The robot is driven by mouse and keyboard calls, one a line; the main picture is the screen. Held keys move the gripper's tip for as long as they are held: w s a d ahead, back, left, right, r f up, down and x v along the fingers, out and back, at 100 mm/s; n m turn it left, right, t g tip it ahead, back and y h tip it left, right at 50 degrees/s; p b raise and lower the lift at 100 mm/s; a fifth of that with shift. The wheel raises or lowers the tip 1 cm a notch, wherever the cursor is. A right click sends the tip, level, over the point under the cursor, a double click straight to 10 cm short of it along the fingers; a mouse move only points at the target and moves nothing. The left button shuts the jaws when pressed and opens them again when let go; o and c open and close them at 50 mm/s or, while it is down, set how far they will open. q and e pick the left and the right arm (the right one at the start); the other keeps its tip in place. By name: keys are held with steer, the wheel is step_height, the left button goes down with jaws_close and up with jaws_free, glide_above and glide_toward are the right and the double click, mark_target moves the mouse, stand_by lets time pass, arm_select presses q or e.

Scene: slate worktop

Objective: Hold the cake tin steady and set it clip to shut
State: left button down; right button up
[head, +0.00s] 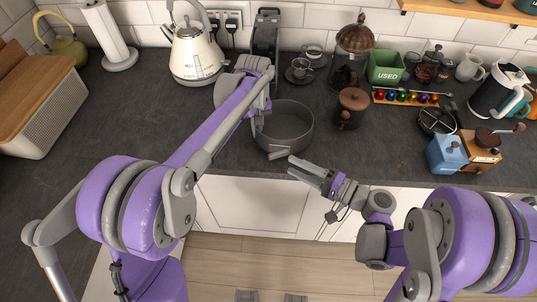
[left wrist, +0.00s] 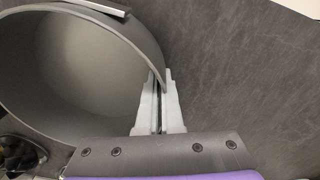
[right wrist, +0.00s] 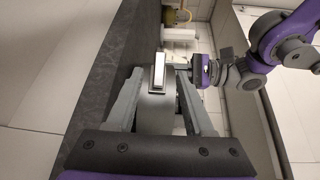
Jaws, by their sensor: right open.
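The grey round cake tin (head: 286,125) stands open-topped on the worktop near its front edge. Its clip (head: 279,154) is a light metal lever on the front wall. The clip also shows in the left wrist view (left wrist: 100,4) and the right wrist view (right wrist: 158,72). I cannot tell if the lever lies flat against the wall. My left gripper (head: 257,116) is at the tin's left rim; in the left wrist view its fingers (left wrist: 158,82) are closed on the wall. My right gripper (head: 293,165) is open in front of the clip, its fingers (right wrist: 160,78) either side of it, apart from it.
Behind the tin are a cream kettle (head: 196,52), a cup on a saucer (head: 300,70) and a dark toaster-like appliance (head: 265,35). A blue box (head: 446,154) is farther right. The worktop left of the tin is clear.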

mark_target(269, 155)
steer(key=shift+n+g+y, duration=0.4)
steer(key=shift+n+g, duration=0.3)
steer(key=shift+g, duration=0.2)
steer(key=x, duration=1.1)
steer(key=shift+w+d, duration=0.1)
steer(key=shift+w, duration=0.3)
jaws_close()
